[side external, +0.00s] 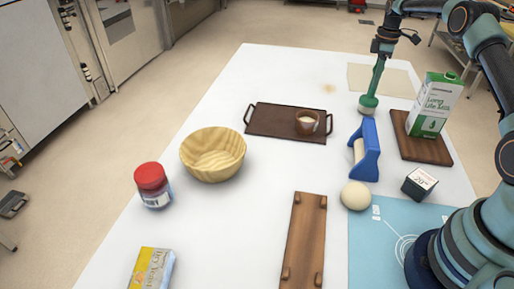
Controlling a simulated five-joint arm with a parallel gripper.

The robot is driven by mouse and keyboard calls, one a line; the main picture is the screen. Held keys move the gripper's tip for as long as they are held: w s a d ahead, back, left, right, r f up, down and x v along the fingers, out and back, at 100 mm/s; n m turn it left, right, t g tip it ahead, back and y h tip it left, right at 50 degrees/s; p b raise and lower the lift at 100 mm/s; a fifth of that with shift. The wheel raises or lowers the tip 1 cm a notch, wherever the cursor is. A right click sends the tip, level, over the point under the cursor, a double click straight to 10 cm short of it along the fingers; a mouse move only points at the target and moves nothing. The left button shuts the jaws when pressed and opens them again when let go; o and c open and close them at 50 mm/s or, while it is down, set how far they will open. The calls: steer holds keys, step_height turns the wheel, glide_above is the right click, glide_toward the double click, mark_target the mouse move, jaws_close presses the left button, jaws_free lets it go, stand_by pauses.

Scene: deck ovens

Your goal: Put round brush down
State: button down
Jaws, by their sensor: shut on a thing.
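The round brush (369,101) is green with a long handle and a round head at the bottom. My gripper (380,53) is shut on the top of its handle and holds it nearly upright, leaning slightly, head down. The head is at or just above the white table (225,105), between the dark tray and the beige mat; I cannot tell whether it touches. The fingertips are small and partly hidden against the handle.
A dark tray (262,121) with a small cup (307,122) stands left of the brush. A blue tool (371,155) stands in front of it. A milk carton (435,105) on a wooden board (410,148) is to the right. A beige mat (397,82) lies behind.

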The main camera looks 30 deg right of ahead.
steer(key=shift+f, duration=0.5)
steer(key=c, duration=0.5)
jaws_free()
